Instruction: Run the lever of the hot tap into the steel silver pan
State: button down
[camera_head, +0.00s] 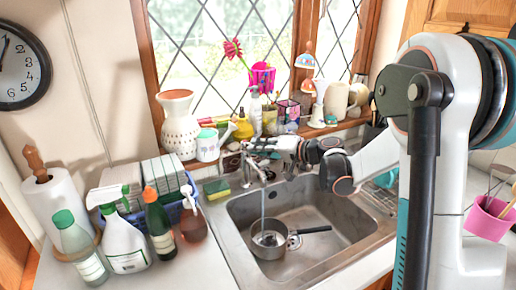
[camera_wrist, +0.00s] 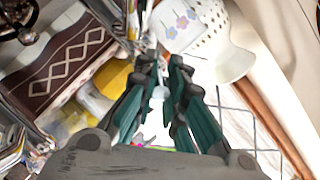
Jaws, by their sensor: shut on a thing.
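The steel silver pan (camera_head: 270,250) sits upright in the sink (camera_head: 345,237), its black handle pointing right. A thin stream of water (camera_head: 262,208) falls from the chrome tap (camera_head: 250,170) into the pan. My gripper (camera_head: 258,148) is at the top of the tap, reaching in from the right. In the wrist view its two teal-lined fingers (camera_wrist: 160,70) are close together at the tips. They are shut on a small part of the tap, most likely the hot lever, which the fingers largely hide.
A sponge (camera_head: 216,189) lies left of the sink. Spray and squeeze bottles (camera_head: 125,240) crowd the left counter. A white vase (camera_head: 180,125), a watering can (camera_head: 208,145) and other items line the sill close behind my gripper. A pink pot (camera_head: 488,218) stands at right.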

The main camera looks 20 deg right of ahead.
jog(key=c, duration=1.7)
grip_release()
jog(key=shift+o, duration=0.2)
jog(key=shift+s+d, duration=0.1)
jog(key=v, duration=1.1)
jog(key=shift+s+d, duration=0.2)
jog(key=shift+s, duration=0.1)
jog(key=shift+r, duration=0.15)
